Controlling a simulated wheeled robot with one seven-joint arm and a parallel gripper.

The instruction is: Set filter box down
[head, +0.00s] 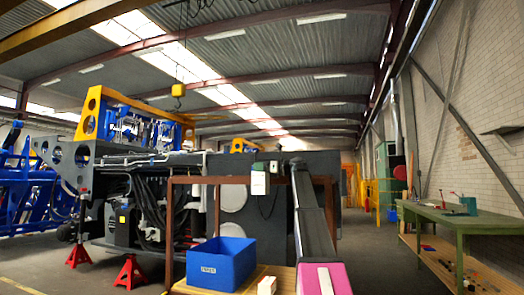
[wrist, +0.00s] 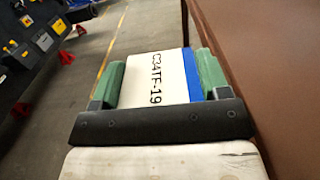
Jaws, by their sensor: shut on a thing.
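In the wrist view the filter box (wrist: 155,80) is white with the black marking "C34TF-19" and a blue stripe along its right side. My gripper (wrist: 163,76) is shut on it, with one green finger pad against each side. The far end of the box reaches past the pads. Floor shows beyond it, and a brown surface (wrist: 262,75) runs close along its right. In the head view a small white item with a dark green part (head: 259,183) shows by the brown frame (head: 222,181); I cannot tell whether it is the held box.
A blue labelled bin (head: 221,263) stands on a wooden top at the front, with a small pale block (head: 267,286) beside it. Red jack stands (head: 131,272) support the machine at left. A green workbench (head: 470,220) stands at right. Open floor lies between.

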